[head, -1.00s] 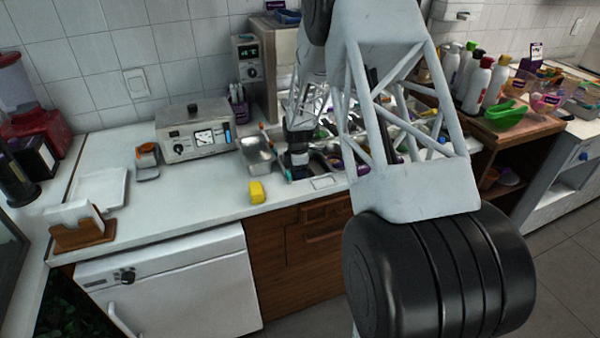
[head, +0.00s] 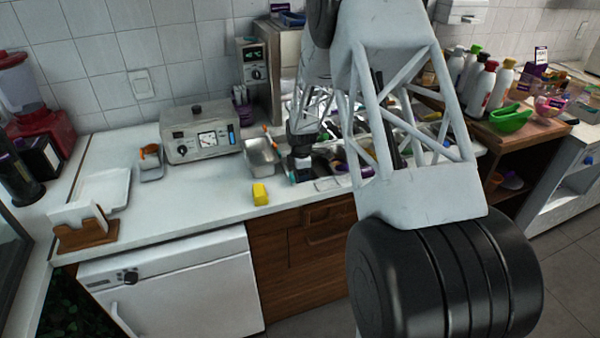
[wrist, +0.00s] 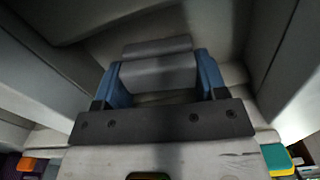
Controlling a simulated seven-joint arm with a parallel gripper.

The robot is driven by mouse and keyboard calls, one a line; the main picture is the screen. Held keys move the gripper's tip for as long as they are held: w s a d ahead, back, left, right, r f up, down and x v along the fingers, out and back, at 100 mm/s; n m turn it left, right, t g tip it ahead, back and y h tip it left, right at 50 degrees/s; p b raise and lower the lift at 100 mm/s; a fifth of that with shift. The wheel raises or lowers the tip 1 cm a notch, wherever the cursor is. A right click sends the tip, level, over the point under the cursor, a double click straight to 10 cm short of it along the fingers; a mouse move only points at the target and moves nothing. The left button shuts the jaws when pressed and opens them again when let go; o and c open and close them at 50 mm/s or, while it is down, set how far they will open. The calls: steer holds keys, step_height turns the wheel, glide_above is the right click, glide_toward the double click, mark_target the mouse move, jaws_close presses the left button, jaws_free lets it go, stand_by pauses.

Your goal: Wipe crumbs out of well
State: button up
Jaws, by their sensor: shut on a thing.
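My gripper (wrist: 160,82) shows in the wrist view with its two blue fingers shut on a grey block (wrist: 158,74), whose exact kind I cannot tell. The block is inside a grey-walled well (wrist: 292,75), with sloping walls on both sides. I cannot make out any crumbs, and contact between block and well floor is unclear.
A metal pan (head: 261,157) and a yellow block (head: 260,194) sit left of my wrist. A metal appliance with a dial (head: 201,133) stands further left. The counter's front left (head: 170,210) is clear.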

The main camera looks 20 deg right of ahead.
steer(key=shift+s+f, duration=0.15)
steer(key=shift+s, duration=1.4)
steer(key=shift+w, duration=0.1)
steer(key=shift+w, duration=2.15)
steer(key=shift+s, duration=0.1)
steer(key=shift+s+d, duration=0.3)
steer(key=shift+s, duration=0.4)
steer(key=shift+s+d, duration=0.3)
steer(key=shift+s, duration=0.45)
steer(key=shift+s+d, duration=0.3)
steer(key=shift+s, duration=0.4)
steer(key=shift+f, duration=0.1)
